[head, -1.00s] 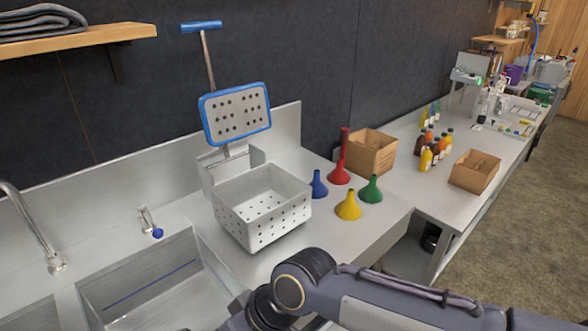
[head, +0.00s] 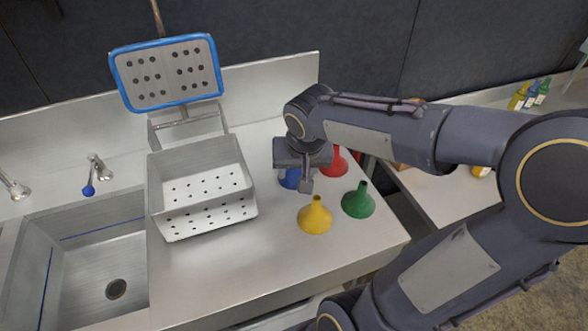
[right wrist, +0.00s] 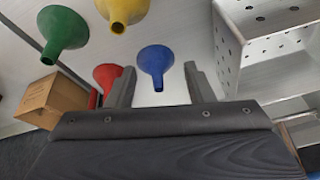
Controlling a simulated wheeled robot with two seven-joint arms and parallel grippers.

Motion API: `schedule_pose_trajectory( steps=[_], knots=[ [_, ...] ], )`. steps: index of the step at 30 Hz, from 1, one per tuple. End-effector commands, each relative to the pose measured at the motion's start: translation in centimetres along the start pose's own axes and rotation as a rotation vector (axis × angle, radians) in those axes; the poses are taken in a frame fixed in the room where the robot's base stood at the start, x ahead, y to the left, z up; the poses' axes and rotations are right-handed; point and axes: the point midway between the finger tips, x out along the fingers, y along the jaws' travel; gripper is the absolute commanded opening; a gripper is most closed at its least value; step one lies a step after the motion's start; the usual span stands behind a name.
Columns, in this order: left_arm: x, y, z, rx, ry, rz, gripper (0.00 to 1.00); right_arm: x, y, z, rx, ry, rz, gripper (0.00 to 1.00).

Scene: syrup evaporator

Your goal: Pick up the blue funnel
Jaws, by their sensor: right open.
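The blue funnel (head: 290,178) stands on the steel counter, mostly hidden behind my right gripper in the head view. In the right wrist view the blue funnel (right wrist: 155,62) shows whole, ahead of and between the two open fingers of my right gripper (right wrist: 158,86). In the head view my right gripper (head: 306,178) hangs over the counter at the blue funnel. Nothing is between its fingers that I can see as held. My left gripper is not in view.
Red (head: 335,162), green (head: 358,201) and yellow (head: 315,215) funnels stand close by on the counter (head: 270,262). A perforated steel basket (head: 205,218) stands to the left, with a sink (head: 100,265) beyond it. A cardboard box (right wrist: 48,100) shows in the right wrist view.

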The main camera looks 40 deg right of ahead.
Motion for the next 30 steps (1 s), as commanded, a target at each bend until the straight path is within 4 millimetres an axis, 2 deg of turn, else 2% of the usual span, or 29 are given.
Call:
schedule_pose_trajectory(
  steps=[1,3,6,9,14,20,27,30],
  knots=[
    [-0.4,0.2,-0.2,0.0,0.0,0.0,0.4,1.0,0.0,-2.2,0.041,0.002,0.044,0.48],
    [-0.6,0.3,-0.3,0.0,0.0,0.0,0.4,2.4,0.1,-4.7,0.098,0.021,0.089,0.48],
    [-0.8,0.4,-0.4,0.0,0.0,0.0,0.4,4.0,0.3,-7.2,0.162,0.047,0.129,0.48],
    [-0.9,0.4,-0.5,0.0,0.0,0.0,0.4,5.0,0.4,-8.7,0.201,0.064,0.15,0.48],
    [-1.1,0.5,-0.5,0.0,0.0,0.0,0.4,6.7,0.6,-9.3,0.219,0.072,0.16,0.48],
    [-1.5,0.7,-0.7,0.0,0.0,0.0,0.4,8.9,0.8,-9.3,0.217,0.07,0.159,0.48],
    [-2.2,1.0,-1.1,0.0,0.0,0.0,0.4,12.4,1.0,-9.2,0.217,0.07,0.158,0.48],
    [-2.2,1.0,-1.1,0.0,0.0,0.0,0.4,13.1,1.1,-9.3,0.218,0.071,0.157,0.48]
  ],
)
